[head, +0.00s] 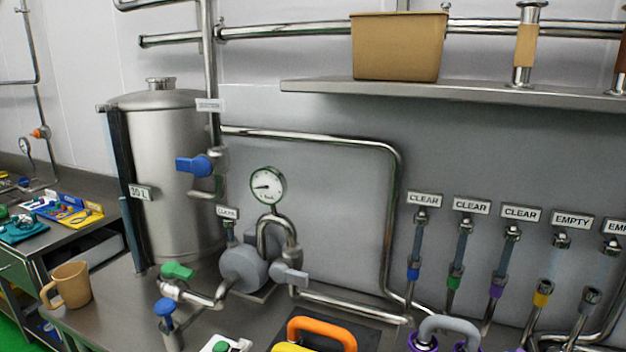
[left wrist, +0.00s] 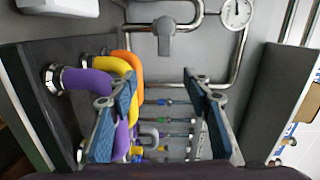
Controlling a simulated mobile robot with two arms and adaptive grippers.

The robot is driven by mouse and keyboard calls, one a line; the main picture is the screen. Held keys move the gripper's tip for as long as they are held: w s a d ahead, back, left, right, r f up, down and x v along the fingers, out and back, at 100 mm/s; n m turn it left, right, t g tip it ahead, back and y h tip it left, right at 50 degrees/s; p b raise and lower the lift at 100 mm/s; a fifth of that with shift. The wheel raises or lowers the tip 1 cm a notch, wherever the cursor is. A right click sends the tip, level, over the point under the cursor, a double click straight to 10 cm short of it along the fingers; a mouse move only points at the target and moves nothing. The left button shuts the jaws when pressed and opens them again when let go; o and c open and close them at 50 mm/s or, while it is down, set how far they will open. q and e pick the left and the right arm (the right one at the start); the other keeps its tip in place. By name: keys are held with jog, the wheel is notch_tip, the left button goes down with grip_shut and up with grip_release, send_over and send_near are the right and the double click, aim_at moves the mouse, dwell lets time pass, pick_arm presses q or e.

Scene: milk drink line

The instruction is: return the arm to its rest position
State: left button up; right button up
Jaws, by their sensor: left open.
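My left gripper (left wrist: 160,88) shows in the left wrist view, with its two blue-padded fingers spread apart. Nothing is held between the fingers. Behind the gap I see thin lines with coloured collars and a grey handle. Neither gripper shows in the head view, and my right gripper is in no view.
Purple (left wrist: 88,82), yellow and orange hoses (left wrist: 137,62) lie close left of the left gripper. In the head view a steel tank (head: 172,180), a beige mug (head: 72,284), a gauge (head: 267,186), valves and pipes crowd the bench. A shelf (head: 470,92) carries a tan bin (head: 398,48).

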pick_arm(q)
jog(key=s+a+f+n+g+y, duration=0.55)
jog(key=s+a+f+n, duration=0.2)
jog(key=f+n, duration=0.4)
jog(key=s+f+n+g, duration=0.3)
jog(key=s+n+g, duration=0.1)
jog(key=s, duration=0.5)
jog(key=s+f+n+g, duration=0.3)
jog(key=s+n, duration=0.1)
jog(key=s, duration=0.5)
jog(key=s+f+g, duration=0.2)
jog(key=s+f, duration=0.1)
jog(key=f, duration=2.5)
jog(key=s+a+f+g, duration=0.1)
jog(key=s+a+f, duration=0.1)
jog(key=s+f, duration=1.2)
jog(key=s, duration=0.2)
jog(key=shift+s+m, duration=0.3)
jog(key=shift+m, duration=0.05)
